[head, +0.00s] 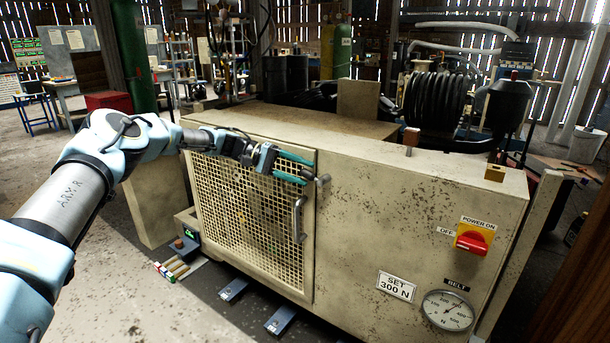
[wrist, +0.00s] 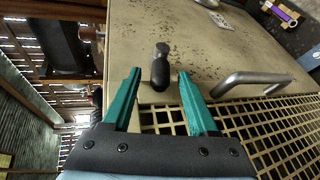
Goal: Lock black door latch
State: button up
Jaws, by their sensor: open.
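The black door latch (wrist: 160,66) is a short rounded handle at the edge of the mesh door. It also shows in the head view (head: 323,180), just right of my teal fingertips. My gripper (head: 309,174) is open and empty, reaching along the door's upper right corner. In the wrist view my gripper (wrist: 159,77) has one finger on each side of the latch's near end. I cannot tell whether the fingers touch it. The mesh door (head: 245,205) appears flush with the beige housing.
A metal door handle (head: 298,220) stands out below the latch, and shows right of my fingers in the wrist view (wrist: 250,80). The housing (head: 400,200) carries a red-and-yellow power switch (head: 473,239) and a belt gauge (head: 448,310). Blue pedals (head: 280,320) lie on the floor.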

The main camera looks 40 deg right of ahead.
jog(key=b+v, duration=0.1)
jog(key=v, duration=0.8)
jog(key=shift+w+a+r, duration=0.1)
jog(key=shift+w, duration=0.05)
